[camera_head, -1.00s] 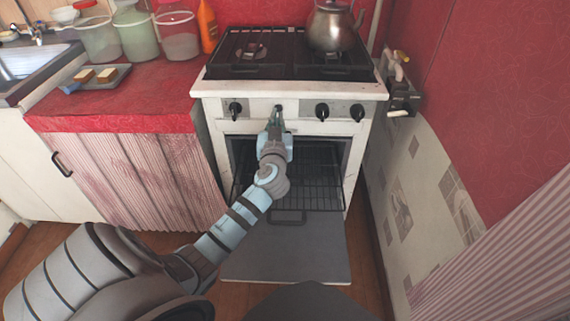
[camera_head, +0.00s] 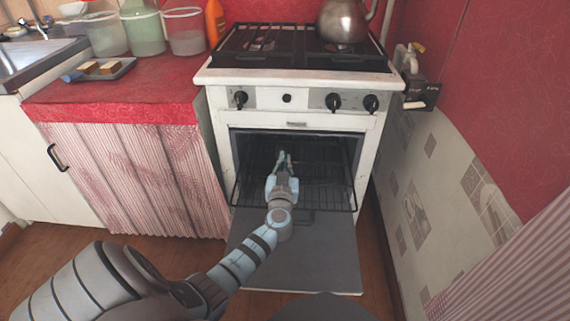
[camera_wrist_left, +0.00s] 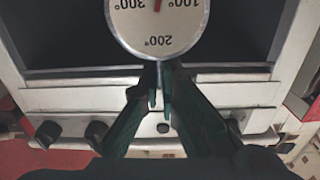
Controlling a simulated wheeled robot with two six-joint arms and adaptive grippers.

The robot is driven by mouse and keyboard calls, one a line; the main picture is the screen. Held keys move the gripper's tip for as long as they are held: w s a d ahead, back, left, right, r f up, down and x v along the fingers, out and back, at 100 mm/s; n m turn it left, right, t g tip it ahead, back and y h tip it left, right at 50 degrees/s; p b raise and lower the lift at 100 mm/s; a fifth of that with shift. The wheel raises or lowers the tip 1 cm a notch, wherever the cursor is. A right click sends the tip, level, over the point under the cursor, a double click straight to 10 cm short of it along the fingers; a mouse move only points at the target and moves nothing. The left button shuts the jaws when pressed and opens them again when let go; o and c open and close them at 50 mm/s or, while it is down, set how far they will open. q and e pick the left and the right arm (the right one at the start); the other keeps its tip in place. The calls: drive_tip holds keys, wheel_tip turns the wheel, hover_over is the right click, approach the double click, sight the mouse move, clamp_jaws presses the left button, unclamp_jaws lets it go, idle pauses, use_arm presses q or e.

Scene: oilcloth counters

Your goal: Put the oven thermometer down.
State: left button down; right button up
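The oven thermometer (camera_wrist_left: 158,22) is a round white dial with a grey rim, a red needle and degree marks. It fills the top of the left wrist view, upside down there. The fingers of my left gripper (camera_wrist_left: 160,88) close on its narrow lower part. In the head view my left gripper (camera_head: 284,160) is at the open oven (camera_head: 325,150), above the wire rack (camera_head: 325,196). The thermometer cannot be made out there. Whether it touches the rack cannot be told. My right gripper is not in view.
The oven door (camera_head: 320,262) is folded down in front, below my left arm. A kettle (camera_head: 343,20) stands on the hob. A tray with sponges (camera_head: 98,70) and several tubs stand on the red counter (camera_head: 150,95). The tiled wall (camera_head: 430,190) is close on the right.

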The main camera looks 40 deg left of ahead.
use_arm(q)
drive_tip(key=c, duration=2.2)
unclamp_jaws()
drive_tip(key=shift+f, duration=0.15)
drive_tip(key=shift+c, duration=0.2)
drive_tip(key=o, duration=0.4)
drive_tip(key=shift+o, duration=0.2)
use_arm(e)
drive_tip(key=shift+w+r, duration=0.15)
use_arm(q)
drive_tip(key=p+v, duration=0.1)
drive_tip(key=v, duration=1.1)
drive_tip(key=shift+p, duration=0.3)
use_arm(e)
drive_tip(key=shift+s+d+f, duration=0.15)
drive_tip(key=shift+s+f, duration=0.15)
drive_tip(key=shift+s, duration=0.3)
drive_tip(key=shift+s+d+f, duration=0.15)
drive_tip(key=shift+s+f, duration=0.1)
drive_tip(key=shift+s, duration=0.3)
